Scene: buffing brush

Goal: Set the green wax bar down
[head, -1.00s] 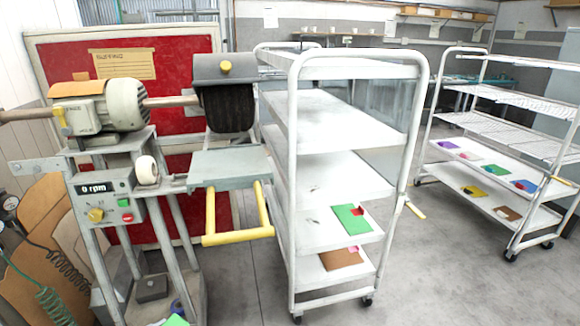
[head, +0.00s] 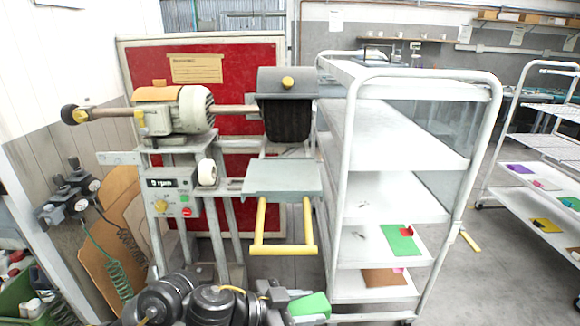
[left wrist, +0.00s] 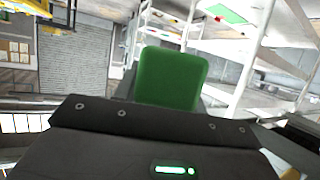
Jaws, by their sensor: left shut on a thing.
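The green wax bar (head: 310,305) is in my left gripper (head: 290,304) at the bottom of the head view, in front of the buffing machine. The left gripper is shut on the bar. In the left wrist view the bar (left wrist: 172,78) stands out past the dark gripper body as a rounded green block. The fingertips are mostly hidden there. A flat green mat (head: 400,242) with a small red item on it lies on a lower shelf of the near white cart (head: 388,189). My right gripper is not in view.
The machine has a grey table (head: 283,178) with a yellow frame (head: 284,250) below it and a dark brush (head: 287,119) above. A brown mat (head: 384,278) lies on the cart's lowest shelf. A second cart (head: 525,189) with coloured mats stands at the right.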

